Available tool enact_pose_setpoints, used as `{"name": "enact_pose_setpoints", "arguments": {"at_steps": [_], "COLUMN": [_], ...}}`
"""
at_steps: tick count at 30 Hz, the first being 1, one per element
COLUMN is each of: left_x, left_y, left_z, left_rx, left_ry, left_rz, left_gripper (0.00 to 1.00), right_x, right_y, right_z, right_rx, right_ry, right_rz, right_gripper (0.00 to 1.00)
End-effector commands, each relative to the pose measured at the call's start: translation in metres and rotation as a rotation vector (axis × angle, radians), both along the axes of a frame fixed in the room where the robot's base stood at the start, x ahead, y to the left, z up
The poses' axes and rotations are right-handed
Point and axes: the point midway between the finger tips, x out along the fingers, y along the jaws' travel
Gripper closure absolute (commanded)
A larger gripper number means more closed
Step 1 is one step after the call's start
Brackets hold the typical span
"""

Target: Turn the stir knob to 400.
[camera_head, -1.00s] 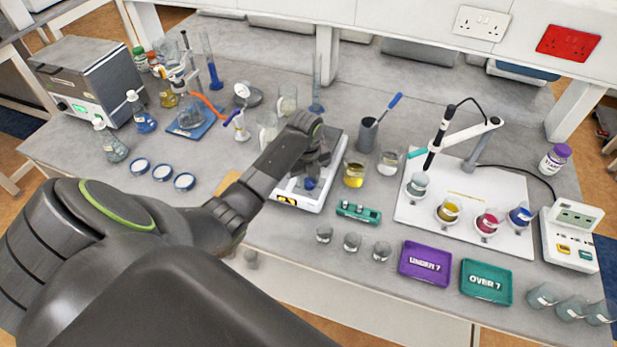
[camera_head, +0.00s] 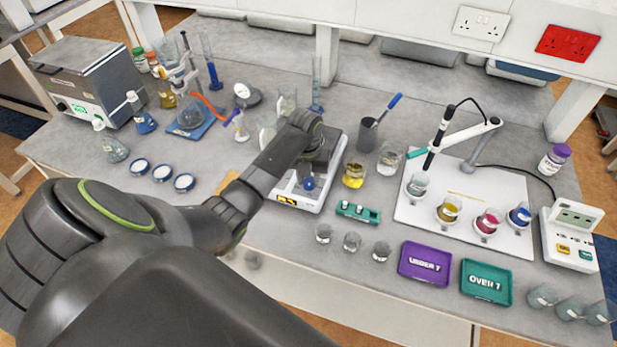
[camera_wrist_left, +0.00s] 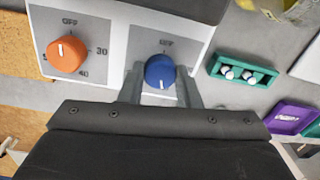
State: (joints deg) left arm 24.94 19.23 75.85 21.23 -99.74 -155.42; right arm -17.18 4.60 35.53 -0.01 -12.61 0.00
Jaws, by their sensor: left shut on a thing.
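The white hotplate stirrer (camera_head: 318,202) stands near the bench's front edge, partly covered by my left arm. In the left wrist view its panel shows a blue knob (camera_wrist_left: 160,70) with a white pointer line aimed down, away from the "OFF" mark above it. Other marks of its scale are hidden. My left gripper (camera_wrist_left: 160,84) has one finger on each side of the blue knob and is shut on it. In the head view it reaches down over the panel (camera_head: 309,180). My right gripper is not in view.
An orange knob (camera_wrist_left: 67,54) sits left of the blue one, its pointer up near "OFF". A green rack (camera_head: 358,212), a yellow-liquid beaker (camera_head: 353,176) and small beakers (camera_head: 352,242) stand close on the right. Three blue-rimmed dishes (camera_head: 162,173) lie left of my arm.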

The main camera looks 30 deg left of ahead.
Motion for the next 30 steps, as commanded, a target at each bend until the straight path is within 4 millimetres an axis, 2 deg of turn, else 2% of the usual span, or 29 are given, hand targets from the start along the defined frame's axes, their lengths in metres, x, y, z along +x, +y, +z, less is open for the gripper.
{"name": "enact_pose_setpoints", "arguments": {"at_steps": [13, 14, 18, 26, 30], "left_x": [-0.0020, -0.0020, -0.0015, -0.0007, 0.0044], "left_y": [-0.0011, -0.0011, -0.0007, -0.0002, -0.0004], "left_z": [-0.0022, -0.0022, -0.0017, -0.0006, 0.0075], "left_rx": [-0.004, -0.004, -0.002, -0.001, 0.000], "left_ry": [0.007, 0.007, 0.005, 0.003, 0.000], "left_rz": [-0.008, -0.007, -0.007, -0.007, -0.005], "left_gripper": [0.93, 0.67, 0.49, 0.48, 0.48], "right_x": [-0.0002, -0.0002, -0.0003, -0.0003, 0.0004], "right_y": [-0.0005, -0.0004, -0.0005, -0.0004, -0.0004], "right_z": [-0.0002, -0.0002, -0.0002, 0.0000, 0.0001], "right_rx": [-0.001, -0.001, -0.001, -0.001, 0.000], "right_ry": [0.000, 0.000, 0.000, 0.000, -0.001], "right_rz": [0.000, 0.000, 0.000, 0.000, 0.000], "right_gripper": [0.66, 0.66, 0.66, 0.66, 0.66]}}
